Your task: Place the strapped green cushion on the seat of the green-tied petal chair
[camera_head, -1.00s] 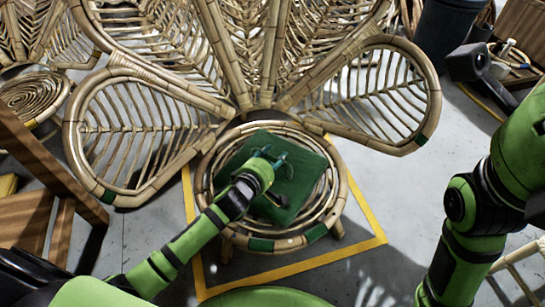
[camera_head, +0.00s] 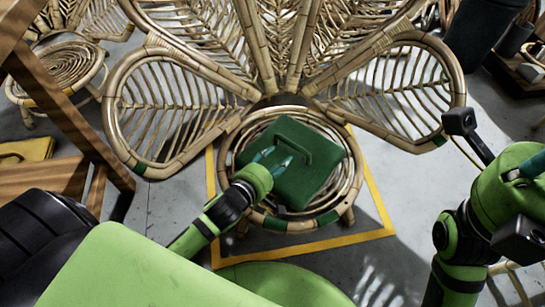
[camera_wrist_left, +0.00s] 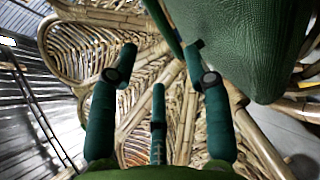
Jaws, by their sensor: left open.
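The green cushion (camera_head: 302,187) lies on the round rattan seat (camera_head: 240,150) of the petal chair, turned a little against it. Its raised strap (camera_head: 307,144) stands on top. Green ties (camera_head: 439,140) show on the chair's petals and seat rim. My left gripper (camera_head: 272,158) is open over the cushion's left part, beside the strap. In the left wrist view, the cushion (camera_wrist_left: 240,40) fills the upper right. The strap (camera_wrist_left: 163,25) passes near the right-hand fingertip; whether they touch I cannot tell.
A yellow floor line (camera_head: 375,205) frames the chair. A wooden frame (camera_head: 75,110) stands close on the left, with another rattan chair (camera_head: 55,65) behind it. A dark bin (camera_head: 477,40) stands at the back right. Grey floor is open at the front right.

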